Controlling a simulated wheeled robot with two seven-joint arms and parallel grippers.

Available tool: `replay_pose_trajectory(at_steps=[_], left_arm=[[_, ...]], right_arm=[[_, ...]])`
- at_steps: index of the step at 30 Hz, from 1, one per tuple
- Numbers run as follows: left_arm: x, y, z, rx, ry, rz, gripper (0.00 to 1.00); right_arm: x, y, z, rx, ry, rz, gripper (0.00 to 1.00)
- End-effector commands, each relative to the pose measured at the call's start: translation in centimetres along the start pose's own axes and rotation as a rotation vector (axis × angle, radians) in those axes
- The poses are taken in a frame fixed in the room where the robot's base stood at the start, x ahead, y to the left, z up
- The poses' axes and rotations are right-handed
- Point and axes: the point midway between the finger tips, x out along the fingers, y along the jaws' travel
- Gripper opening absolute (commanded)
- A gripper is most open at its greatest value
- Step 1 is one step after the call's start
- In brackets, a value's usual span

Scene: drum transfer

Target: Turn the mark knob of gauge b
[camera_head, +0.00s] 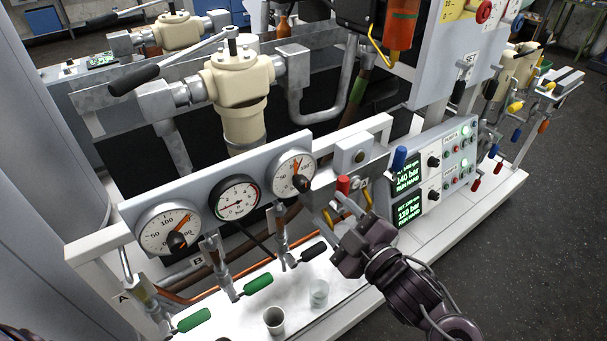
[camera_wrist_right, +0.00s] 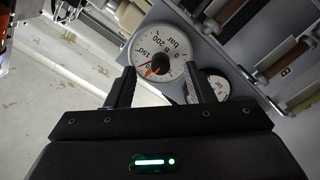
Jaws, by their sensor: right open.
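Three round gauges sit on a slanted grey panel in the head view: a left one (camera_head: 158,236), a middle one (camera_head: 230,192) with a red and green rim, and a right one (camera_head: 287,168). The left and right ones have white faces, orange pointers and dark centre knobs. In the right wrist view, a white gauge (camera_wrist_right: 140,44) with a dark knob and orange pointer shows beyond my right gripper (camera_wrist_right: 160,70). Its black fingers stand apart on either side of the knob, nothing held. My left gripper is not in view.
Green lever handles (camera_head: 258,283) and a black one stick out below the gauges. Two small cups (camera_head: 274,320) stand on the white ledge. A red-topped tap (camera_head: 343,184) and a display box (camera_head: 409,205) lie to the right.

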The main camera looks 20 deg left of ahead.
Motion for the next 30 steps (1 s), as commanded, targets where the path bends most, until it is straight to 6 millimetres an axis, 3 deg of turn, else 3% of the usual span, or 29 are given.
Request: replay_pose_trajectory(at_steps=[4, 12, 18, 29, 30], left_arm=[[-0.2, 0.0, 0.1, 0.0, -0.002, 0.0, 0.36], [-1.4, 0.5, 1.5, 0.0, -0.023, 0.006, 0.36], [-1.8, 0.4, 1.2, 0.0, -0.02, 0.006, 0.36], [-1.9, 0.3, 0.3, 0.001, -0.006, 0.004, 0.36], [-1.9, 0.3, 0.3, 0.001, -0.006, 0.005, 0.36]], right_arm=[[0.3, 0.1, -1.9, -0.02, 0.036, -0.005, 0.48], [4.5, 0.2, -2.1, -0.018, 0.035, -0.004, 0.48], [6.9, 0.1, -2.1, -0.018, 0.034, -0.004, 0.48], [7.6, 0.0, -1.9, -0.018, 0.033, -0.004, 0.48], [7.6, 0.0, -1.9, -0.018, 0.033, -0.004, 0.44]])
